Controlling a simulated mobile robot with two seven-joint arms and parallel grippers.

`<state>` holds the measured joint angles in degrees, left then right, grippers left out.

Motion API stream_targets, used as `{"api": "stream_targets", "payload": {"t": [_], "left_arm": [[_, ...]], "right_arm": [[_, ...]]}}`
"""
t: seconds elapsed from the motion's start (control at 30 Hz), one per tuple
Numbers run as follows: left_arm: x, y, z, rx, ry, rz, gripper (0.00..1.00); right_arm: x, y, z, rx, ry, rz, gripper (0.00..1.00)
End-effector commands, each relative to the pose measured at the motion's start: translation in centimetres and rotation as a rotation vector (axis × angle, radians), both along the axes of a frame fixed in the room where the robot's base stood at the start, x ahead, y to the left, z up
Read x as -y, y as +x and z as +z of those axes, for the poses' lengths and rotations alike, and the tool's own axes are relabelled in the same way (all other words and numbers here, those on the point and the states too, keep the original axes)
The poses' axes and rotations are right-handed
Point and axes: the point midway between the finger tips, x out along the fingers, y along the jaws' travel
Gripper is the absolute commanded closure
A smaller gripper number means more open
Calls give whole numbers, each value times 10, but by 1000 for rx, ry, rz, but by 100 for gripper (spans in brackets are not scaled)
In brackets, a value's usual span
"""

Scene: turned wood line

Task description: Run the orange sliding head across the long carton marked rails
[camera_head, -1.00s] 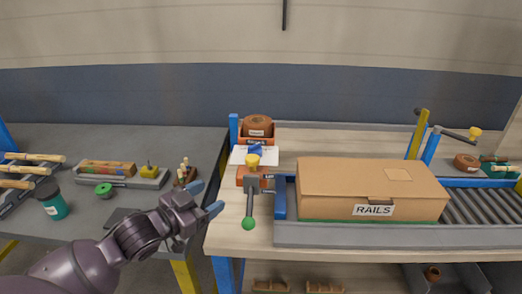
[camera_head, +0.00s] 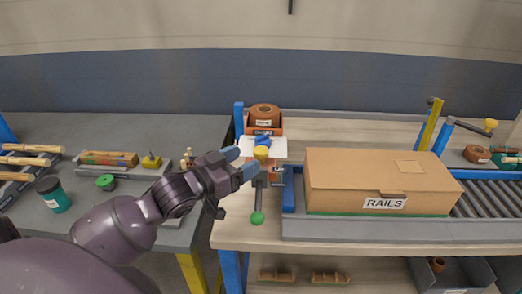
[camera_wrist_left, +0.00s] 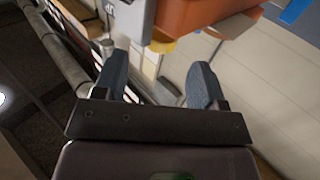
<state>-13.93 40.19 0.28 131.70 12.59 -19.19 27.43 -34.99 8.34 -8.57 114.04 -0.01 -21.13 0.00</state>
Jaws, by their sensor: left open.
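The long carton (camera_head: 335,180) marked RAILS lies on the conveyor at the right, its label facing me. The orange sliding head (camera_head: 277,175) stands left of the carton, partly hidden by my gripper in the head view. A yellow knob (camera_head: 261,152) tops it, and a grey lever with a green ball (camera_head: 257,218) hangs at its front. My left gripper (camera_head: 240,163) is open and empty, just left of the knob and lever. In the left wrist view its fingers (camera_wrist_left: 160,64) are spread below the orange head (camera_wrist_left: 190,18). My right gripper is not in view.
Behind the head are a white sheet (camera_head: 278,148) and an orange box with a brown ring (camera_head: 264,110). The grey table (camera_head: 110,215) at left holds a teal jar (camera_head: 55,195) and wooden pieces.

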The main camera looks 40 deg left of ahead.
Motion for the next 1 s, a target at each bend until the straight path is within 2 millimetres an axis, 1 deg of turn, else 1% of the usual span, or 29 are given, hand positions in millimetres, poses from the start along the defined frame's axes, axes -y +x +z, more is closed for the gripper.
{"api": "stream_targets", "payload": {"t": [0.03,0.2,0.4,0.6,0.87,0.9,0.97,1.0], "left_arm": [[2,7,1,2,0,0,35],[7,29,1,2,0,-1,35],[12,49,0,-1,0,0,35],[14,57,0,-1,1,0,35],[14,58,0,-1,1,0,35],[14,58,0,-1,1,0,37],[14,58,0,-1,1,0,46],[14,58,0,-1,1,0,52]], "right_arm": [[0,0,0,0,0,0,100],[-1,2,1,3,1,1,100],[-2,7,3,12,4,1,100],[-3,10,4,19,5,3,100],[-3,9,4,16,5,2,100],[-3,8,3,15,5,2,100],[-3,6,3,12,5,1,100],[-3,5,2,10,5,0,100]]}}
